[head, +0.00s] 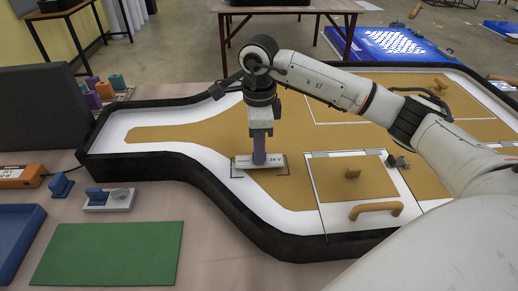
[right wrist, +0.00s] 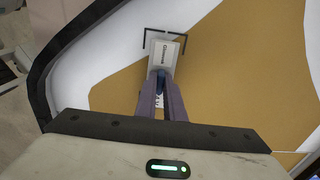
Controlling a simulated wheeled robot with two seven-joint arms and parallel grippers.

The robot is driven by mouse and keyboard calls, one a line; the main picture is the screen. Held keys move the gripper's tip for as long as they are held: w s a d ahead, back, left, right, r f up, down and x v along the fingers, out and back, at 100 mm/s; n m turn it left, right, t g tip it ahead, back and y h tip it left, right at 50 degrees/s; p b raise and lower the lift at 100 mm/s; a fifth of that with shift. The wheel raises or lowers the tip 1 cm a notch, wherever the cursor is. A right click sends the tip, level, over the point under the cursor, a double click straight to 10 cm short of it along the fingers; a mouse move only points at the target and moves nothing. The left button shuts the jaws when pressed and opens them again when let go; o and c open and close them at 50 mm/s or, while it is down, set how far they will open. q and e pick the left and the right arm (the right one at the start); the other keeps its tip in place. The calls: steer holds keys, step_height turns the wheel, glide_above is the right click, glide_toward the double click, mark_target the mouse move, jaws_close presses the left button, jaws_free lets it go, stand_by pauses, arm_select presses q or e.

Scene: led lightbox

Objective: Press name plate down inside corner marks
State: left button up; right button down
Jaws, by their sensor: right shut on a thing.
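The name plate (head: 244,163) is a small, light, oblong plate with dark print, including "24 V" at its right end. My right gripper (head: 260,159) is shut on its middle from above. The plate lies flat on, or just above, the white and tan lightbox face; I cannot tell which. Dark corner marks (head: 289,174) show in front of it. In the right wrist view the far end of the plate (right wrist: 164,52) sits between two corner marks (right wrist: 146,33). The fingers (right wrist: 160,95) hide its middle and most of its near end. My left gripper is not in view.
The lightbox has a raised black rim (head: 220,187). A hinged panel with a tan handle (head: 376,209) lies right of the plate. A green mat (head: 110,253), a blue tray (head: 18,235) and a grey switch-like part (head: 108,200) lie on the table at left.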

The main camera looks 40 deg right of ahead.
steer(key=shift+f+b, duration=0.65)
steer(key=shift+f, duration=0.35)
steer(key=c, duration=2)
jaws_free()
steer(key=shift+c, duration=0.2)
steer(key=shift+o, duration=1.4)
steer(key=shift+s, duration=0.15)
steer(key=shift+r+p, duration=2.85)
steer(key=shift+r, duration=1.25)
steer(key=shift+f, duration=0.1)
